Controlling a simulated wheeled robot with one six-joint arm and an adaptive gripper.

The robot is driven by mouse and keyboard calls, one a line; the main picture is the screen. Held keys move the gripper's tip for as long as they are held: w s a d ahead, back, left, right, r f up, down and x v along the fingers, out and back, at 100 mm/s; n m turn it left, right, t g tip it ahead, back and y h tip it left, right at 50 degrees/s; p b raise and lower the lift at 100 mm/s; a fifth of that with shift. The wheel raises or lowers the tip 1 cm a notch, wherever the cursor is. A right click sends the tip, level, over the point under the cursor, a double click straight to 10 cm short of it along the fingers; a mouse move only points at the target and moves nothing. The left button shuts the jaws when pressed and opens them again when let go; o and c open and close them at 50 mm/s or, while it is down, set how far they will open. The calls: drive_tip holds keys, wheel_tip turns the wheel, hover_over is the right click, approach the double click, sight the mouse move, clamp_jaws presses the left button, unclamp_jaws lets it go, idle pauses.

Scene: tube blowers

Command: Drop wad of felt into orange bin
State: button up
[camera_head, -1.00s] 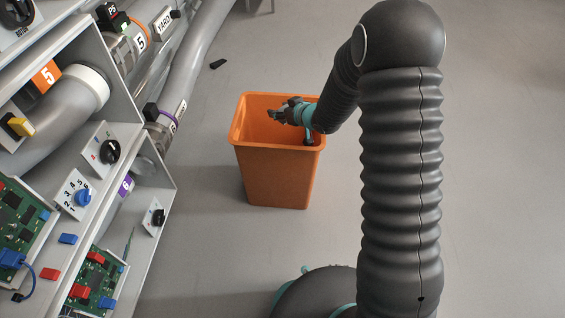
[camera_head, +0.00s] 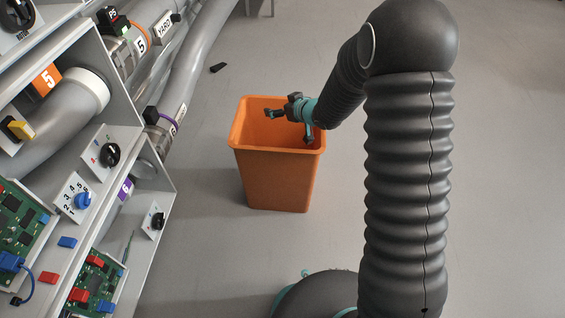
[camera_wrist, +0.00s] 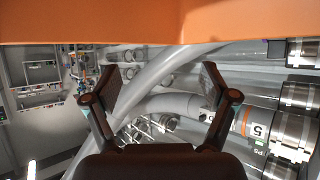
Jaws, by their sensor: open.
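The orange bin (camera_head: 278,180) stands upright on the grey floor in the middle of the head view. My gripper (camera_head: 289,125) is over the bin's mouth, with its fingers spread apart and nothing visible between them. In the wrist view my gripper (camera_wrist: 160,85) also shows open and empty, and an orange band of the bin (camera_wrist: 90,22) crosses the top. No wad of felt shows in any view. Most of the bin's inside is hidden by its walls and my gripper.
A grey rack with pipes (camera_head: 183,85), knobs and circuit boards (camera_head: 92,282) fills the left side. A small dark object (camera_head: 217,67) lies on the floor behind the bin. The floor to the right is clear.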

wheel_tip(320, 180, up, 7)
idle(0.3)
idle(0.4)
